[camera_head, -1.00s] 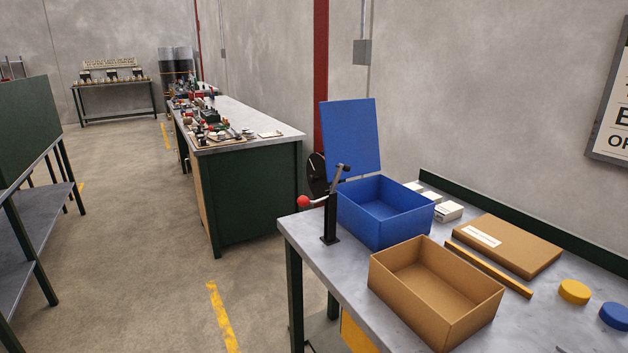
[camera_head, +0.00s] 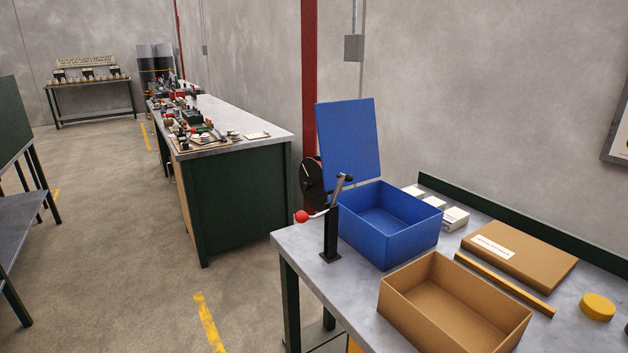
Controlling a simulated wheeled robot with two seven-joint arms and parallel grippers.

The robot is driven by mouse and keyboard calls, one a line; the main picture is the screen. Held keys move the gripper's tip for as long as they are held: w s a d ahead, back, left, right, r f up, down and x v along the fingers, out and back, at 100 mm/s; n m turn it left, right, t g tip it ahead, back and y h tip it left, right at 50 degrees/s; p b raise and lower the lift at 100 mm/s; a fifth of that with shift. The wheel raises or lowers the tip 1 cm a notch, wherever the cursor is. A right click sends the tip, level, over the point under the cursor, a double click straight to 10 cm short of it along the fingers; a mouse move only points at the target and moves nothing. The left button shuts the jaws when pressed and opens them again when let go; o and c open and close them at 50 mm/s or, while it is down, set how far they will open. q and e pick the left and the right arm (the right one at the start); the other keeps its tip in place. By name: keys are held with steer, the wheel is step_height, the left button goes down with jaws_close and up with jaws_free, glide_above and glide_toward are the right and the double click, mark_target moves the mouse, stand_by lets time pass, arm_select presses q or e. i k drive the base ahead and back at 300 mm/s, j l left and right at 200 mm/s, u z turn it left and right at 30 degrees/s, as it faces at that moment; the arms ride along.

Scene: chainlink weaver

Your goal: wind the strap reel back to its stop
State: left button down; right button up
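A dark round disc (camera_head: 311,184), which looks like the strap reel, stands beyond the near bench's far left corner, by the red column. It is partly hidden by the post and the blue box lid. A black post (camera_head: 331,234) stands upright on the bench corner in front of it. A crank arm with a red knob (camera_head: 302,216) sticks out to the left of the post, and a short dark lever (camera_head: 342,186) tilts up at its top. I cannot tell whether the crank belongs to the disc. Neither of my grippers is in view.
The near bench (camera_head: 312,271) holds an open blue box (camera_head: 389,241), an open cardboard box (camera_head: 447,318), a flat carton (camera_head: 520,258) and a yellow disc (camera_head: 598,306). A green workbench (camera_head: 240,195) stands behind. The floor (camera_head: 120,230) to the left is open, with a shelf unit (camera_head: 20,200) at the left edge.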

mark_target(311, 179)
steer(key=i+j+z, duration=0.2)
steer(key=i+j, duration=0.25)
steer(key=i+j+z, duration=0.2)
steer(key=i+j, duration=0.3)
steer(key=i+j+z, duration=0.25)
steer(key=i+j, duration=0.15)
steer(key=j, duration=0.25)
